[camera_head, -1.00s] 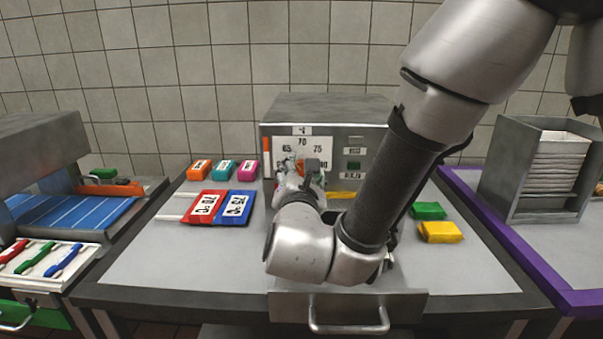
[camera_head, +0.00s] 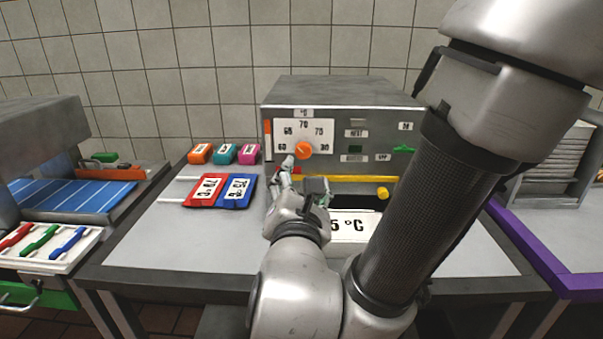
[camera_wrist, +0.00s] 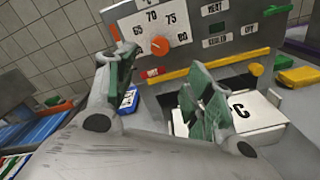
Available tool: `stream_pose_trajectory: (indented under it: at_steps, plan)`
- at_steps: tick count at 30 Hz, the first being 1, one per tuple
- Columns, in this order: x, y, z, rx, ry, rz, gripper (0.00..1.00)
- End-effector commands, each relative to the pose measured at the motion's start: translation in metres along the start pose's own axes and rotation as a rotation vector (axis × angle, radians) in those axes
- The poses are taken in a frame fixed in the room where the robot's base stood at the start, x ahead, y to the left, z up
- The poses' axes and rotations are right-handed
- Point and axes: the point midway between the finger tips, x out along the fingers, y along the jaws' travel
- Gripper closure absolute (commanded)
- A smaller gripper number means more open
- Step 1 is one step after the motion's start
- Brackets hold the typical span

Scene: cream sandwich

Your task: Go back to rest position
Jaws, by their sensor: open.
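My gripper (camera_wrist: 158,88) is open and empty, its two green-padded fingers apart in the wrist view. In the head view it stands in front of the grey machine (camera_head: 340,92), partly hidden by my own wrist. The machine has a temperature dial with an orange knob (camera_head: 304,150), seen also in the wrist view (camera_wrist: 159,45). Below the panel are a yellow bar (camera_head: 345,179) and a dark opening. A white plate reading "5 °C" (camera_head: 347,226) lies below the opening, partly covered by my arm.
Red (camera_head: 204,190) and blue (camera_head: 237,190) packs lie left of my gripper. Orange, teal and pink blocks (camera_head: 223,154) stand behind them. A blue-topped station and tray of coloured tools (camera_head: 40,245) are at left. A rack (camera_head: 560,170) stands at right. The table's left front is clear.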

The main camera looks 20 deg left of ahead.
Motion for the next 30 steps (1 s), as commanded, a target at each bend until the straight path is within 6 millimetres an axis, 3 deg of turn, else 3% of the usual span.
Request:
stream_pose_trajectory:
  at_steps: [11,14,19,23,27,30]
  plan:
    - [-0.003,0.0,0.0,-0.009,0.001,-0.001,0.47]
    - [0.001,-0.018,-0.004,-0.047,0.02,-0.073,0.47]
    - [0.004,-0.088,0.006,-0.054,0.033,-0.384,0.47]
    - [0.004,-0.16,0.047,0.078,0.017,-0.724,0.47]
    - [-0.016,-0.242,0.097,0.367,-0.019,-1.133,0.47]
    - [-0.042,-0.287,0.125,0.656,-0.053,-1.392,0.47]
